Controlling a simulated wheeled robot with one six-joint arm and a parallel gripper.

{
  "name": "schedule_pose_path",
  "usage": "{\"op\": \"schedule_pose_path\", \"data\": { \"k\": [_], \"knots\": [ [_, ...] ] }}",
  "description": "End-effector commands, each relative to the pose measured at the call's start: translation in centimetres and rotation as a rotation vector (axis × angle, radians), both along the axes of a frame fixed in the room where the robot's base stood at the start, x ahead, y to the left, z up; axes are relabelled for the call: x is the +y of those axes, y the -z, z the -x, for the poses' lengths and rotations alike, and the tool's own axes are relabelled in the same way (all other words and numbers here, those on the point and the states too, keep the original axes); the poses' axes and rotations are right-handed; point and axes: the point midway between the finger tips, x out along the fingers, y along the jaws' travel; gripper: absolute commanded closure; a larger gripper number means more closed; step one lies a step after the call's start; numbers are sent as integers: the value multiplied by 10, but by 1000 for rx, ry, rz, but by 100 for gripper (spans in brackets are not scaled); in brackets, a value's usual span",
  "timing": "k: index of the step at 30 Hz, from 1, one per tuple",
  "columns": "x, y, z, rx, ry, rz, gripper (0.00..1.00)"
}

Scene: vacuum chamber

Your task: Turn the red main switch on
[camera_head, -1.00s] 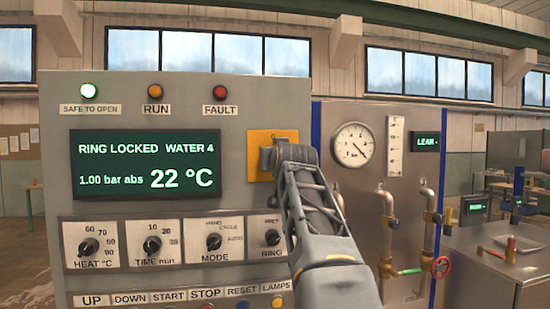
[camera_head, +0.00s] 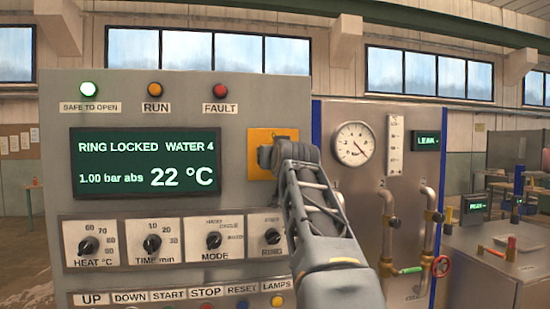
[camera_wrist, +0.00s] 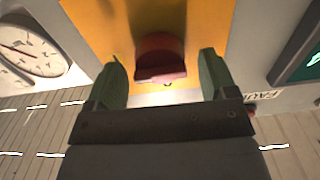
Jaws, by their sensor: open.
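The red main switch (camera_wrist: 161,57) is a red knob on a yellow plate, seen in the wrist view. The yellow plate also shows in the head view (camera_head: 258,139), on the upper right of the grey control panel, where my arm hides the knob. My gripper (camera_wrist: 163,75) is open in the wrist view. Its two greenish fingers stand on either side of the red knob, with a gap on each side. I cannot tell how deep the fingertips reach along the knob. In the head view my gripper (camera_head: 270,155) is at the yellow plate, its fingers mostly hidden.
The panel's display (camera_head: 145,163) reads RING LOCKED, WATER 4, 22 °C. Several black knobs and a button row lie below. A pressure gauge (camera_head: 353,144) and pipes with a red handwheel (camera_head: 441,266) stand to the right.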

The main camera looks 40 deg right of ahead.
Motion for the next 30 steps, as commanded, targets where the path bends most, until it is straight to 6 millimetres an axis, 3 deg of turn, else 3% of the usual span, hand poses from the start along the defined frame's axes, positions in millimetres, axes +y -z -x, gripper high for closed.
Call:
{"op": "schedule_pose_path", "data": {
  "k": [15,21,30],
  "knots": [
    [43,2,89,-2,1,1,22],
    [53,1,109,-1,1,0,22],
    [57,1,117,0,0,-1,22]
  ]
}}
